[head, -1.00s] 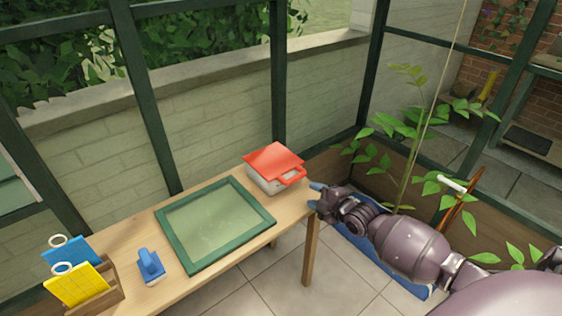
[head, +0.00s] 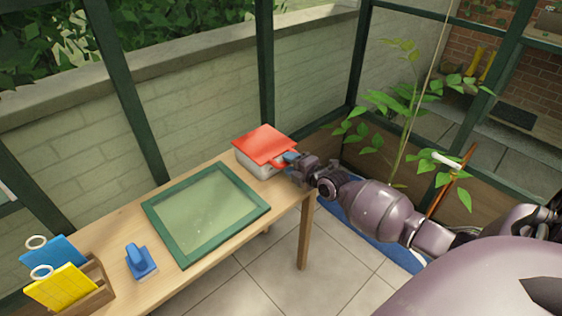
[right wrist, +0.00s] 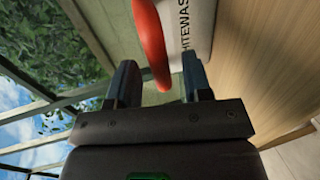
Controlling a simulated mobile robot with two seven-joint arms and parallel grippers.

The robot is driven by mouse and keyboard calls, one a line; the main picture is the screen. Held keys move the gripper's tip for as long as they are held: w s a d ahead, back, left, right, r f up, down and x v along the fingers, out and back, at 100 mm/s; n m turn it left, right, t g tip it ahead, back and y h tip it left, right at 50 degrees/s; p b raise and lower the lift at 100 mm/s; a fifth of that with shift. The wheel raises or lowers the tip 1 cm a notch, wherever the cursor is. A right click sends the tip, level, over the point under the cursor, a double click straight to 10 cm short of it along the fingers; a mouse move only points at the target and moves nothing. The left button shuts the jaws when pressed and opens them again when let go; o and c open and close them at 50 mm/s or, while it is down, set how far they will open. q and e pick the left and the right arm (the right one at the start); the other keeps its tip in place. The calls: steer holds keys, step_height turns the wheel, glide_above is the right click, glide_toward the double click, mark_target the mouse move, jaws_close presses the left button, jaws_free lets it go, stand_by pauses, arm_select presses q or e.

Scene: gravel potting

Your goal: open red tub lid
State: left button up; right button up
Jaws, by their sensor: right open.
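The tub (head: 255,166) is pale with a red lid (head: 265,143) and stands at the far right end of the wooden table. The lid lies shut on it, with a red tab sticking out towards my right gripper (head: 290,157). In the right wrist view the gripper (right wrist: 158,85) is open, and the red tab (right wrist: 150,45) reaches down between its two fingers. I cannot tell whether either finger touches it. Dark lettering shows on the tub's pale wall (right wrist: 198,30). My left gripper is not in view.
A green-framed pane (head: 205,212) lies on the table (head: 120,230). A leafy plant (head: 405,110) grows behind my right arm.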

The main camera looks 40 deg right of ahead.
mark_target(269, 147)
steer(key=x, duration=0.3)
steer(key=shift+f+b, duration=0.2)
steer(key=shift+b, duration=0.15)
steer(key=shift+w+r, duration=0.1)
steer(key=shift+w, duration=0.25)
jaws_close()
